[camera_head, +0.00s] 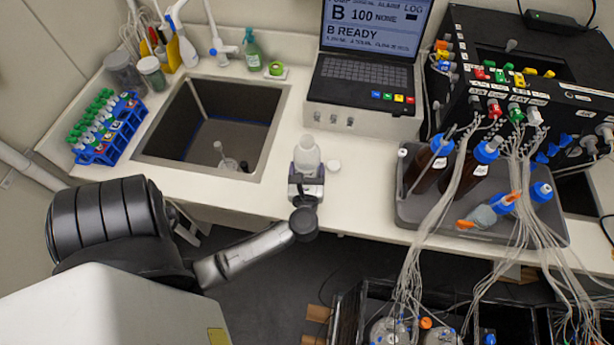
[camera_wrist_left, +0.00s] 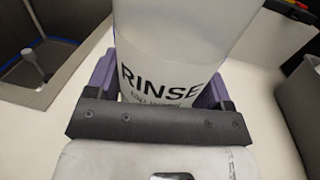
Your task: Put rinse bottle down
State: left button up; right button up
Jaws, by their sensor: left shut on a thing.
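The rinse bottle (camera_head: 307,155) is white and upright at the front of the counter, between the sink and the grey tray. In the left wrist view the bottle (camera_wrist_left: 170,50) fills the middle, with the label "RINSE" facing the camera. My left gripper (camera_head: 306,185) is shut on the bottle's lower part, with purple fingers on both sides of it in the left wrist view (camera_wrist_left: 160,88). The bottle's base is hidden by the gripper, so I cannot tell whether it touches the counter. My right gripper is not in view.
The sink (camera_head: 141,150) is to the left, and a grey tray (camera_head: 408,215) with brown bottles is to the right. A laptop (camera_head: 362,75) stands behind. Some bare counter (camera_head: 365,185) lies between bottle and tray.

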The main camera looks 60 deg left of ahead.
pick_arm(q)
notch_tip(320, 180, down, 4)
jog(key=b, duration=0.3)
jog(key=shift+r, duration=0.1)
jog(key=shift+f, duration=0.2)
jog(key=o, duration=1)
jog(key=shift+r, duration=0.15)
